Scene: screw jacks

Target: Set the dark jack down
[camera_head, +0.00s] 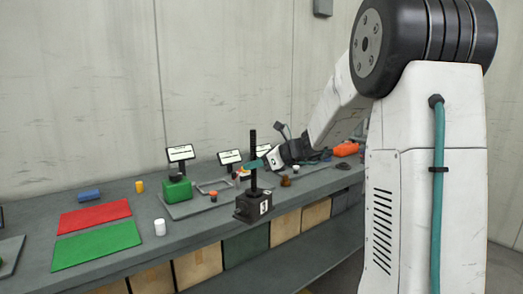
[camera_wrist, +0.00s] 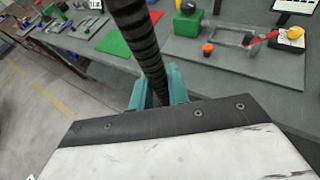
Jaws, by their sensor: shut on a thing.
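The dark jack (camera_head: 253,207) is a black block base with a white label and a tall threaded post. It is upright in the head view, at the front edge of the bench (camera_head: 205,225). My gripper (camera_head: 254,165) has teal fingers closed around the post, above the base. In the wrist view the ribbed post (camera_wrist: 143,45) runs up between the teal fingers of my gripper (camera_wrist: 158,90). The jack's base is hidden there. I cannot tell for certain whether the base is clear of the bench top.
A red mat (camera_head: 95,215) and a green mat (camera_head: 97,245) lie on the left of the bench. A green block (camera_head: 174,189) is on a grey tray (camera_head: 195,207). Dark sign stands (camera_head: 180,153) line the back.

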